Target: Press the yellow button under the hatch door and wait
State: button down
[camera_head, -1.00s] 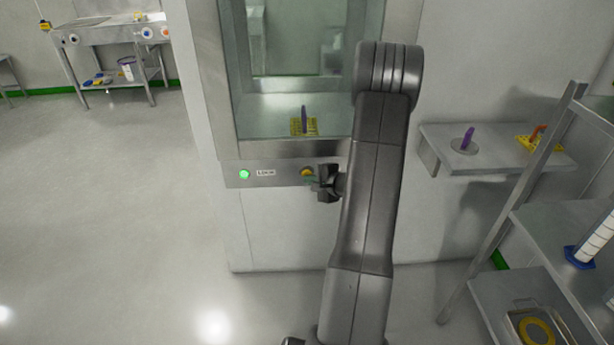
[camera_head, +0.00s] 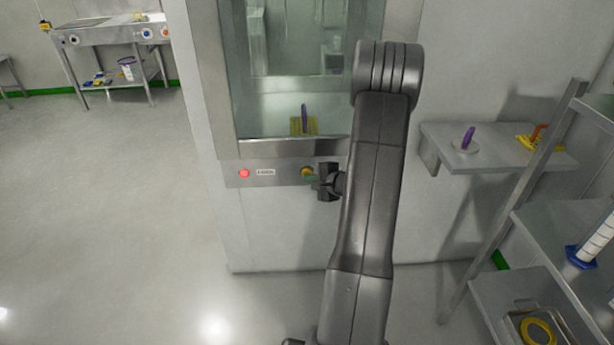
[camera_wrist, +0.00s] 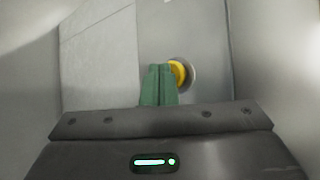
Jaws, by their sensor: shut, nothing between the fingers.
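The yellow button (camera_head: 306,171) sits on the metal panel (camera_head: 275,176) under the hatch door (camera_head: 300,100). In the wrist view the yellow button (camera_wrist: 177,74) shows in a grey ring, partly covered by my green fingertips. My gripper (camera_head: 312,177) is shut and empty, with its tips at the button; it also shows in the wrist view (camera_wrist: 158,72). I cannot tell whether the tips touch the button. The indicator lamp (camera_head: 244,173) at the panel's left glows red beside a small label (camera_head: 265,172). A purple-handled item on a yellow base (camera_head: 304,122) is seen through the hatch glass.
A wall shelf (camera_head: 485,160) on the right holds a purple-handled disc (camera_head: 466,142) and a yellow item with an orange handle (camera_head: 536,138). A metal rack (camera_head: 560,215) stands at the far right. The floor (camera_head: 110,200) on the left is clear.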

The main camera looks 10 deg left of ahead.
jog(key=shift+s+d+b, duration=0.2)
jog(key=shift+s+b, duration=0.2)
jog(key=shift+s, duration=0.25)
jog(key=shift+s, duration=0.1)
jog(key=s+b, duration=0.1)
jog(key=s, duration=0.1)
jog(key=s+d+b, duration=0.1)
jog(key=s+b, duration=0.1)
jog(key=shift+s+d, duration=0.15)
jog(key=shift+s, duration=0.15)
jog(key=shift+w, duration=0.1)
jog(key=p, duration=0.1)
jog(key=w+p, duration=0.2)
jog(key=shift+a+r+p, duration=0.25)
jog(key=shift+a+p, duration=0.05)
jog(key=p, duration=0.2)
jog(key=shift+s+p, duration=0.1)
jog(key=shift+p, duration=0.2)
